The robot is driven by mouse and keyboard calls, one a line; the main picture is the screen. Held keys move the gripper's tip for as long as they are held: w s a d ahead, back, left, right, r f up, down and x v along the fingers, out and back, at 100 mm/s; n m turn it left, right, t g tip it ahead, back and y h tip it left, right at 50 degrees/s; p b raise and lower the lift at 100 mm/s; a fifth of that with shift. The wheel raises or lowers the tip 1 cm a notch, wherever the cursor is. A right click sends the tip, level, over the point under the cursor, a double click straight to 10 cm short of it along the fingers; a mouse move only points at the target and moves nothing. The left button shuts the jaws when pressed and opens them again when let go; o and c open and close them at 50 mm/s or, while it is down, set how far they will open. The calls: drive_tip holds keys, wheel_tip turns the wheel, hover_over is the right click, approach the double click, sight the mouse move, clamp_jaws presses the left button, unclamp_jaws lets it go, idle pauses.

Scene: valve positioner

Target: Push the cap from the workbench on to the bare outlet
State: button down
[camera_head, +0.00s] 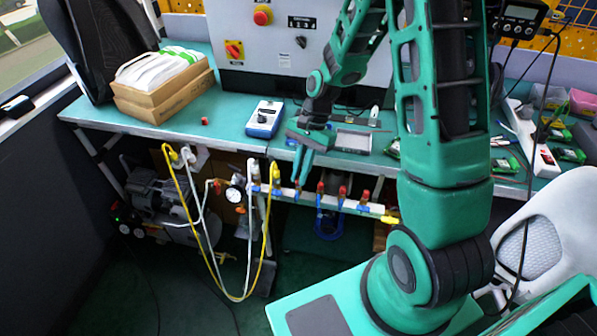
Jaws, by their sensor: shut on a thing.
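My gripper (300,179) points down over the manifold, a pale bar with blue and red fittings (350,205) along the front of the workbench (175,132). The cap between the fingertips is too small and covered to make out clearly. I cannot tell whether it touches the outlet. The bare outlet is not clearly distinguishable under the fingers. Several other red-topped fittings stand to the right along the bar. A small red piece (204,121) lies on the workbench at the left.
A yellow hose (187,200) and a white hose hang left of my gripper. A blue meter (265,119) and a grey tray (354,141) lie on the bench behind. A cardboard box (165,97) stands at left, a grey cabinet (285,50) at the back.

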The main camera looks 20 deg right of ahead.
drive_tip(key=shift+f, duration=0.15)
drive_tip(key=c, duration=1.7)
unclamp_jaws()
drive_tip(key=shift+c, duration=0.2)
drive_tip(key=v, duration=1.1)
drive_tip(key=s+d+r+n+h, duration=0.1)
drive_tip(key=s+d+r, duration=0.2)
drive_tip(key=s, duration=0.5)
drive_tip(key=s+d+r+n+t+h, duration=0.1)
drive_tip(key=s+d+r, duration=0.3)
drive_tip(key=s, duration=0.5)
drive_tip(key=s+d+r+n+t+h, duration=0.1)
drive_tip(key=s+d+r+n, duration=0.2)
drive_tip(key=s, duration=0.6)
drive_tip(key=d, duration=0.2)
drive_tip(key=shift+d+r+h, duration=0.2)
drive_tip(key=shift+d+h, duration=0.15)
drive_tip(key=shift+h, duration=0.05)
